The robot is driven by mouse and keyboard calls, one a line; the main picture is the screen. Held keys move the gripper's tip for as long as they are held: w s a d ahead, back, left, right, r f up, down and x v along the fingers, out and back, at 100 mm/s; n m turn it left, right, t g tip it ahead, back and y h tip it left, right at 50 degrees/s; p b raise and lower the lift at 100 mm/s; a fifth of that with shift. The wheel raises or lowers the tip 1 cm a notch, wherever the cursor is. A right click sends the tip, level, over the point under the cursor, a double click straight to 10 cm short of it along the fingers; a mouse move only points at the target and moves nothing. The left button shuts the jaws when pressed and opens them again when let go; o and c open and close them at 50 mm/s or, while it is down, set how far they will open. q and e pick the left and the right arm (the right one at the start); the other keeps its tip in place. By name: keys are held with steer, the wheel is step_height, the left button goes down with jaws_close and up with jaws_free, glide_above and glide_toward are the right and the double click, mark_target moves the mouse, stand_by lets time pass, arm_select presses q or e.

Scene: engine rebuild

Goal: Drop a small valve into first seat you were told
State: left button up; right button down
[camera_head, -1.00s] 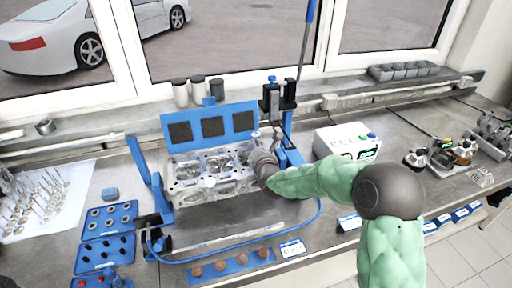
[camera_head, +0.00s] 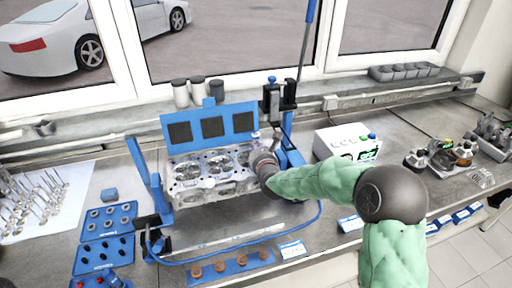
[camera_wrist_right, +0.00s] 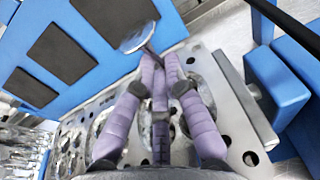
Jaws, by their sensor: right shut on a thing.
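The cylinder head (camera_head: 205,196) lies in the blue stand, with its seats and chambers facing up. My right gripper (camera_head: 257,150) is over its right end, with the arm coming in from the right. In the right wrist view the purple fingers (camera_wrist_right: 160,66) are shut on a small valve (camera_wrist_right: 138,36). Its round metal head points away from the fingers, above the cylinder head (camera_wrist_right: 225,85); its stem is mostly hidden between them. I cannot tell exactly which seat lies under it. My left gripper is not in view.
A blue panel with dark pads (camera_head: 238,122) stands behind the cylinder head. Blue stand posts (camera_head: 292,156) flank it. More valves (camera_head: 38,200) stand on a white sheet at left, near blue part trays (camera_head: 106,252). A white box (camera_head: 345,141) stands at right.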

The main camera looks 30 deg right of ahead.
steer(key=shift+b, duration=0.3)
stand_by(0.7)
steer(key=shift+f+b, duration=0.3)
steer(key=shift+b, duration=0.15)
stand_by(0.7)
steer(key=c, duration=1.2)
jaws_free()
steer(key=shift+f, duration=0.1)
steer(key=shift+s+a, duration=0.1)
steer(key=shift+s, duration=0.1)
steer(key=shift+v, duration=5.85)
